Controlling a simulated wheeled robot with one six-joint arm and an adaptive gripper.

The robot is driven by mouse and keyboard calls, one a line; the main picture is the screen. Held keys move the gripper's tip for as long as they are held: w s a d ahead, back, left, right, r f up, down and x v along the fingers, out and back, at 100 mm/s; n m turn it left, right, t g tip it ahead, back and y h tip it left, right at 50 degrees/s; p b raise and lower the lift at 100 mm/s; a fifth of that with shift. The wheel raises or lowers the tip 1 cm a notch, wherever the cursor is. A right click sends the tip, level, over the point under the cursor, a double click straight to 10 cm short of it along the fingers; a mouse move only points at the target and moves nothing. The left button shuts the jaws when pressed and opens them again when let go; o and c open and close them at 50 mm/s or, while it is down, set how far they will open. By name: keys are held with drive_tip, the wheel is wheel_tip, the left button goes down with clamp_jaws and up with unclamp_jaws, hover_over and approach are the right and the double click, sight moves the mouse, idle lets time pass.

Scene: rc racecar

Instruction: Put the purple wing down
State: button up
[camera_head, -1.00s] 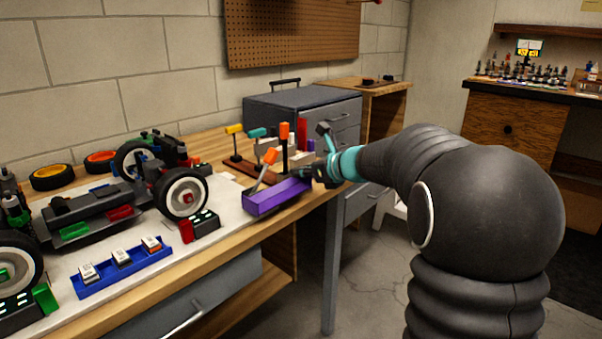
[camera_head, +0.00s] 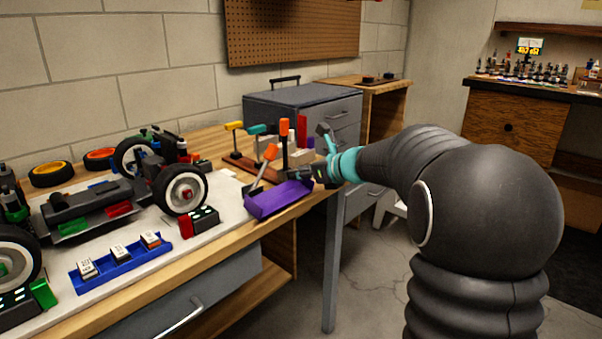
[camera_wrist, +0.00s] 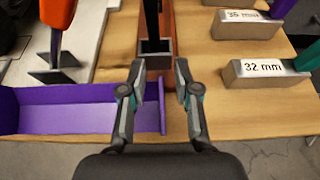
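The purple wing (camera_head: 278,200), a long piece with raised end plates, is at the front edge of the workbench's right part. In the wrist view the wing (camera_wrist: 75,112) stretches to the left, and its right end plate lies between my finger lines. My gripper (camera_head: 300,175) is over the wing's right end; in the wrist view my gripper (camera_wrist: 160,85) has its fingers spread, with a clear gap between the right finger and the end plate. The left finger overlaps the wing in the picture. Whether the wing rests fully on the bench is hard to tell.
Orange-handled tools (camera_head: 270,152) stand just behind the wing. Blocks marked 32 mm (camera_wrist: 262,72) and 36 mm (camera_wrist: 240,22) are to the right. The racecar chassis (camera_head: 95,205) and a blue tray (camera_head: 120,262) are on the left. The bench's front edge is close.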

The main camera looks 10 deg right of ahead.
drive_tip(key=shift+r+p, duration=0.4)
drive_tip(key=shift+r, duration=0.15)
drive_tip(key=v, duration=1.2)
